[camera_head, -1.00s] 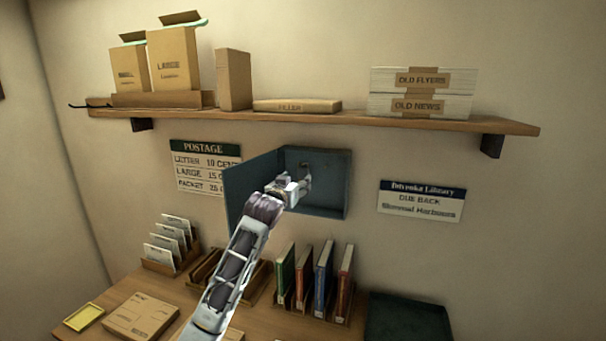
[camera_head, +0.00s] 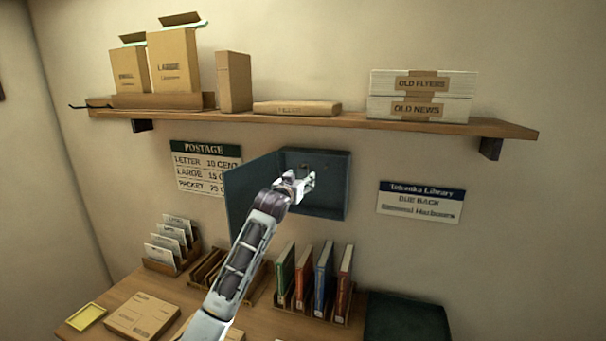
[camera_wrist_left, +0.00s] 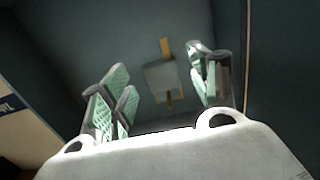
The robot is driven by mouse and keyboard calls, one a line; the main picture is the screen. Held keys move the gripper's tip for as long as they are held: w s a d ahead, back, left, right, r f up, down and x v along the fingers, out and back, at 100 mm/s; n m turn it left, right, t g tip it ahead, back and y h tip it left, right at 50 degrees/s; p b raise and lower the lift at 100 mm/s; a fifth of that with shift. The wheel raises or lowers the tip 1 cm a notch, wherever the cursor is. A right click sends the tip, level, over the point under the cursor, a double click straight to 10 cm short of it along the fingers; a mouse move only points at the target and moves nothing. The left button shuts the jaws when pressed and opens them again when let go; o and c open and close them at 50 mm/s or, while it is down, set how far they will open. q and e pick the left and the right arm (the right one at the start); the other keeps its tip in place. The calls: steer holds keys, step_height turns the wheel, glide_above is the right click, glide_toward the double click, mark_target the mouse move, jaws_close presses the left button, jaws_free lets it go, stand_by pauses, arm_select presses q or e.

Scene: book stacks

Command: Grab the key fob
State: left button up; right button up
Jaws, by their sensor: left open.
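A wall cabinet (camera_head: 329,203) stands open, its door (camera_head: 246,193) swung out to the left. My left gripper (camera_head: 308,181) is open at the cabinet's mouth. In the left wrist view, a small greyish rectangular piece (camera_wrist_left: 160,80), likely the key fob, shows against the dark cabinet back (camera_wrist_left: 110,40), with a yellow strip above it and another bit below. It appears between the open green-padded fingers of the left gripper (camera_wrist_left: 163,88), farther in than they are; I see no contact. In the head view the gripper mostly hides it. My right gripper is out of view.
A shelf (camera_head: 350,121) with boxes runs above the cabinet. Below, a desk (camera_head: 280,330) holds several upright books (camera_head: 323,278), a letter rack (camera_head: 172,245), a flat parcel (camera_head: 140,316) and a dark tray (camera_head: 407,318). The cabinet's side walls and door leave little sideways room.

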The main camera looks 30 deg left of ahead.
arm_select(q)
steer(key=shift+w+a, duration=0.15)
steer(key=shift+w, duration=0.55)
steer(key=shift+c, duration=0.2)
steer(key=c, duration=0.9)
